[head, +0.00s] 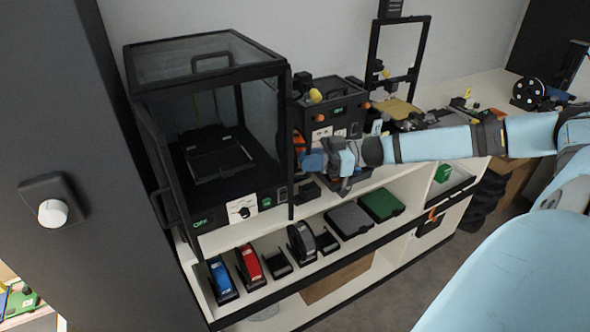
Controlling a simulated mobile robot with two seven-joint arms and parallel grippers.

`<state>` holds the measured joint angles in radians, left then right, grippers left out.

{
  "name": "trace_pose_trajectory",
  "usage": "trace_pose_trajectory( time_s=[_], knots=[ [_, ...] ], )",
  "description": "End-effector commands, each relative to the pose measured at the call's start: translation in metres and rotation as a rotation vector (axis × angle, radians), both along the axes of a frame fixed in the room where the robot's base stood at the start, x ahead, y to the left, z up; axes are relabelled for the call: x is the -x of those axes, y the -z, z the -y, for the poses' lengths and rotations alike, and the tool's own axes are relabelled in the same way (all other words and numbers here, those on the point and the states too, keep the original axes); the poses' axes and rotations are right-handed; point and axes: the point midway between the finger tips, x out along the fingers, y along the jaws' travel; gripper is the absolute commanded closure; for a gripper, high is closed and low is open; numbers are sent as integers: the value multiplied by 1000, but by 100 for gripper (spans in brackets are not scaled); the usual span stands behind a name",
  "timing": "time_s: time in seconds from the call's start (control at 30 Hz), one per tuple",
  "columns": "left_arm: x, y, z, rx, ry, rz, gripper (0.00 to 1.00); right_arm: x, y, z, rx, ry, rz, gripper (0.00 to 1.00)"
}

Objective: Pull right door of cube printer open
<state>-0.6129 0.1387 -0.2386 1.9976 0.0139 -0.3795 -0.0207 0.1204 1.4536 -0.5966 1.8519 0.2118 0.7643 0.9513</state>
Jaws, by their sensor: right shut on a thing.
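The cube printer (207,55) stands on the left of the white bench, a black-framed box with clear panels. Its left door (163,160) stands swung out on the left, with its handle low on the outer edge. Its right door (291,190) shows nearly edge-on as a dark upright at the right of the front opening. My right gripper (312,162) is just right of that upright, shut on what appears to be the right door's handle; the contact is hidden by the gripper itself. My left gripper is not in view.
A smaller black printer (335,97) stands behind my right gripper, and an open-frame printer (398,70) is further right. The lower shelf holds blue (221,278) and red (249,264) items, a grey case and a green case (383,204). A dark pillar (75,130) stands close on the left.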

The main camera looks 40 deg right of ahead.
Motion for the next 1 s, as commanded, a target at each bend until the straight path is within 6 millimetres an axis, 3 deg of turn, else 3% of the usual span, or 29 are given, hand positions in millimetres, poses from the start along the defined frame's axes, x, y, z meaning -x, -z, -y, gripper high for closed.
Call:
trace_pose_trajectory(
  time_s=[0.23, 0.4, 1.0],
  knots=[
    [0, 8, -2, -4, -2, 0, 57, 5, 0, 24, 0, -171, 4, 100],
    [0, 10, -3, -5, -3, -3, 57, 8, 0, 34, -1, -174, 0, 100],
    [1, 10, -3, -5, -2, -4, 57, 8, -1, 42, -2, -172, 3, 100]
  ],
)
